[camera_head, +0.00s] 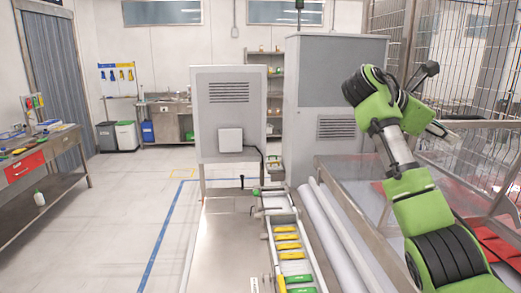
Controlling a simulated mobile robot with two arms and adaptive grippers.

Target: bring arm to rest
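My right arm, green and black with a silver link, rises from the lower right corner and is folded up at the right. My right gripper (424,74) appears as a small dark shape beside the arm's upper joint, in front of the wire cage. Its fingers are too small and dark to tell whether they are open or shut. No held thing can be made out. My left arm and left gripper are not in view.
A narrow conveyor (289,245) with yellow and green pieces runs ahead in the lower middle. A glass-sided enclosure (350,172) and wire cage (480,55) stand close to the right arm. Grey cabinets (334,75) stand behind. Left floor (120,220) is clear, beside a workbench (62,190).

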